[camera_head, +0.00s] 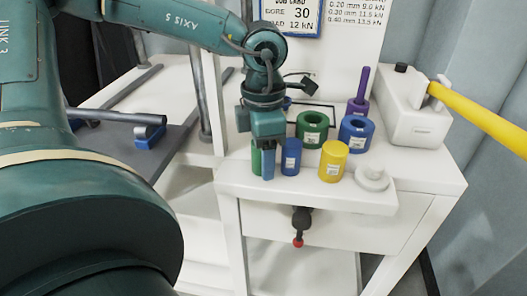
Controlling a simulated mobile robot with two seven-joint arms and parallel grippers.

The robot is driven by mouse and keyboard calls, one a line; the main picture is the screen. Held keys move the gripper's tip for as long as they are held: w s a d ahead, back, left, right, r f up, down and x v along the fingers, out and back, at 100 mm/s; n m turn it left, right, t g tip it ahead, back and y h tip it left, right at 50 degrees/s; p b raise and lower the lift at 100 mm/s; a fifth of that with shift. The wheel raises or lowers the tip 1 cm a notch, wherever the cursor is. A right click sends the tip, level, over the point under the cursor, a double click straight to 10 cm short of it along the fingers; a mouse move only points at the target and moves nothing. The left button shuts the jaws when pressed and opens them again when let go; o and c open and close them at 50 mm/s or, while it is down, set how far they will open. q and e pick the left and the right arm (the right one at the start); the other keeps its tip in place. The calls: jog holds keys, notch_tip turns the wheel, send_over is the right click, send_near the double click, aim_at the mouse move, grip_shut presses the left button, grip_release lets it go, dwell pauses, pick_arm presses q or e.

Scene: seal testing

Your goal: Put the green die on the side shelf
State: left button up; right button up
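A green ring-shaped die (312,127), with a hole in its top and a white label, stands upright on the white bench (228,183). My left gripper (266,165) points down over the bench's front left, left of this die and apart from it. A green cylinder (256,160) is partly hidden by the gripper's fingers. I cannot tell whether the fingers are open or shut, or whether they touch that cylinder. A blue labelled cylinder (290,157) stands close to their right. My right gripper is not in view. I cannot tell which surface is the side shelf.
A blue ring (356,131), a yellow cylinder (333,161), a purple piece with a rod (358,95) and a white round piece (373,179) crowd the bench. A white machine (408,113) with a yellow bar (485,119) stands right. A grey surface (110,150) lies left.

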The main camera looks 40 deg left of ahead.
pick_arm(q)
notch_tip(320, 180, up, 12)
jog(key=shift+r+p, duration=0.15)
jog(key=shift+p, duration=0.75)
